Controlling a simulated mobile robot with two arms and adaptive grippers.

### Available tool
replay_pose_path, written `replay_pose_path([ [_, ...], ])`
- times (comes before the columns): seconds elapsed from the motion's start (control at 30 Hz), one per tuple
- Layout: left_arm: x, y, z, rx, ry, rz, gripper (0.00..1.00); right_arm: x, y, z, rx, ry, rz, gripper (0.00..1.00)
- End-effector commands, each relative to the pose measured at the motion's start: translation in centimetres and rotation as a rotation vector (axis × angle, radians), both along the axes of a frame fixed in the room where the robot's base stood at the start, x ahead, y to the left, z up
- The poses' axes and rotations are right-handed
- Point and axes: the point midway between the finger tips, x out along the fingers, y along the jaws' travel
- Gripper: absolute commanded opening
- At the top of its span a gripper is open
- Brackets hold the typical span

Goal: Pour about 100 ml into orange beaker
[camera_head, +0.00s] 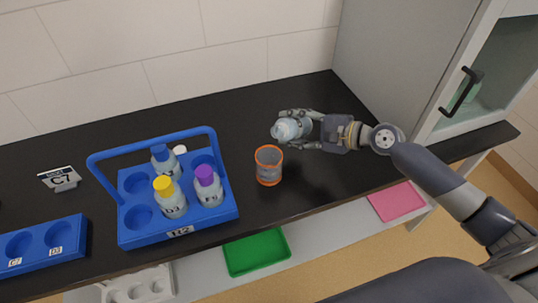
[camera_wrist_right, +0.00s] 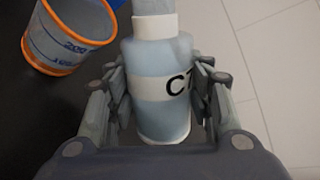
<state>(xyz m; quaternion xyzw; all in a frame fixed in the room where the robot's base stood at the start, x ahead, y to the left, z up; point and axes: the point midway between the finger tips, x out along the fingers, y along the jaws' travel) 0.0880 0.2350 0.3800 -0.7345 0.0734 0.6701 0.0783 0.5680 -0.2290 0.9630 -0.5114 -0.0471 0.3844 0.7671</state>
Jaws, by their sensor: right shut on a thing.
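An orange-rimmed clear beaker (camera_head: 269,168) stands upright on the black bench, right of the blue bottle carrier. In the right wrist view the beaker (camera_wrist_right: 68,38) shows at the upper left with blue volume marks; I cannot tell any liquid level. My right gripper (camera_head: 298,129) is shut on a pale blue bottle (camera_head: 286,130), behind and slightly right of the beaker. The bottle (camera_wrist_right: 163,85) sits between the fingers in the right wrist view, its label starting with "C". Its mouth end points away from the wrist, and the bottle looks tilted. My left gripper is out of view.
The blue carrier (camera_head: 184,231), marked R2, holds several bottles with yellow, purple and blue caps. A second blue rack (camera_head: 42,246) and a C7 sign (camera_head: 60,178) are at left. A cabinet (camera_head: 395,60) stands at right. Bench right of the beaker is clear.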

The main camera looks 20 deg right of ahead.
Motion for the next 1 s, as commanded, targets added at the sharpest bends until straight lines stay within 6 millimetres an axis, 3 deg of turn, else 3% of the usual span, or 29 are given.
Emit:
replay_pose_path([
  [1.0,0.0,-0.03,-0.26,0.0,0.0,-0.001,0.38,0.1,-0.12,-0.28,-0.072,-0.047,-0.001,0.16],
])
